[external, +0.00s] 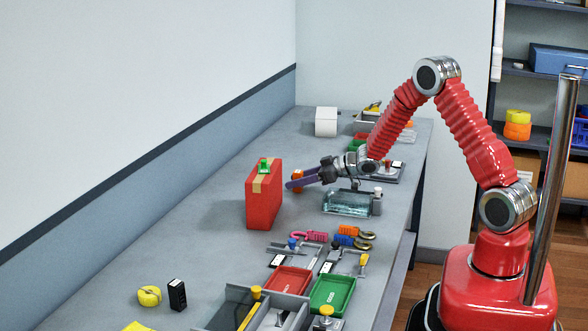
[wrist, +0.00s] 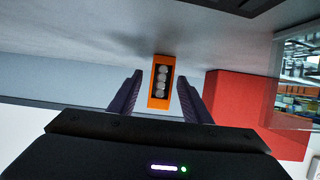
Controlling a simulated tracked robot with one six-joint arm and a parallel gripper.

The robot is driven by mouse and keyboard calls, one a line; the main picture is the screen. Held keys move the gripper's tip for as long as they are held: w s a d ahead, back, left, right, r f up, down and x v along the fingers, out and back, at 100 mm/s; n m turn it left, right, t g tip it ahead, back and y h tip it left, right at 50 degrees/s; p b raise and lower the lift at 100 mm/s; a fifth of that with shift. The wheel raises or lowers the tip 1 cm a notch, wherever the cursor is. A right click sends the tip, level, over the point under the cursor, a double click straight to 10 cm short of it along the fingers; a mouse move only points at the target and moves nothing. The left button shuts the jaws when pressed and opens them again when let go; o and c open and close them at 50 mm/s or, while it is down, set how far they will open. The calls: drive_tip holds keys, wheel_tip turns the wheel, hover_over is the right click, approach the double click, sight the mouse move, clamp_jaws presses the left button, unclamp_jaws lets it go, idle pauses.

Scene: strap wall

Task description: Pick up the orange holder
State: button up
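The orange holder (wrist: 153,101) is a small upright-looking orange block with a dark slot holding a row of round grey pieces. In the wrist view it shows between my two dark fingers, with a gap on each side. In the external view only parts of the orange holder (external: 297,174) show, partly hidden by my fingers. My gripper (external: 291,184) reaches left over the bench, low beside the red case. My gripper (wrist: 159,78) is open and empty in the wrist view. I cannot tell how far the holder is beyond the fingertips.
A red case (external: 264,200) with a tan strap and green buckle stands close to the left of my gripper; it also shows in the wrist view (wrist: 238,100). A clear glassy container (external: 348,203) is to the right. Trays and tools fill the bench's near part.

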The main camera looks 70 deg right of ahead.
sight(298, 171)
clamp_jaws()
idle(0.3)
drive_tip(key=shift+r, duration=0.1)
wheel_tip(298, 171, up, 10)
drive_tip(key=shift+f, duration=0.1)
idle(0.6)
idle(0.4)
